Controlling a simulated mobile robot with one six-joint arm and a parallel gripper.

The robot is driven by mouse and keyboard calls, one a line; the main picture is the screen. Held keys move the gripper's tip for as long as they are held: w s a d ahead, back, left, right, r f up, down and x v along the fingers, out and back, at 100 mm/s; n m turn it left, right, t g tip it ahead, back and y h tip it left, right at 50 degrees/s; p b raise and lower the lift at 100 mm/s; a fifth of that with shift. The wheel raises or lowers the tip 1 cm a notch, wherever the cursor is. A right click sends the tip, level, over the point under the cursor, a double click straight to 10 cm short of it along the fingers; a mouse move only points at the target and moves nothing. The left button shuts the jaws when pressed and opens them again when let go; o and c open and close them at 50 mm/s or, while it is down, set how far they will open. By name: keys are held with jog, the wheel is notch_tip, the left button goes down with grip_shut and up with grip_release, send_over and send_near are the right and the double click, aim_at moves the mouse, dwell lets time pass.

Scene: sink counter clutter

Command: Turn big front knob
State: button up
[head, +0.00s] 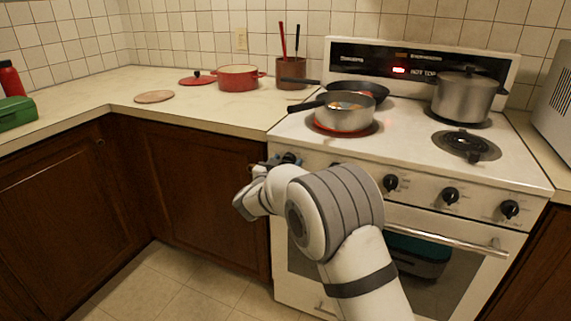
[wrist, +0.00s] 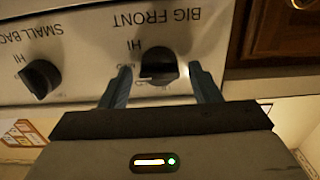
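The big front knob (wrist: 158,68) is black and sits on the white stove panel under the upside-down label "BIG FRONT" in the wrist view. A pale mark shows on its lower edge. My gripper (wrist: 160,74) is open, with one finger on each side of the knob and a gap visible on both sides. I cannot tell how deep the fingers reach. In the head view my gripper (head: 284,161) is at the left end of the stove front, and my arm hides the knob.
The small back knob (wrist: 40,79) is to the left in the wrist view. In the head view, a saucepan (head: 344,111) sits on a glowing red burner, with a frying pan (head: 352,90) behind it. A tall pot (head: 464,97) stands at the back right. The oven handle (head: 450,238) runs below the knobs.

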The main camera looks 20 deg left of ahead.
jog(key=c, duration=0.9)
jog(key=shift+m, duration=0.5)
jog(key=o, duration=1)
jog(key=shift+s, duration=0.1)
jog(key=s, duration=0.7)
jog(key=shift+s+a+p, duration=0.25)
jog(key=shift+s+p, duration=0.05)
jog(key=shift+p, duration=0.1)
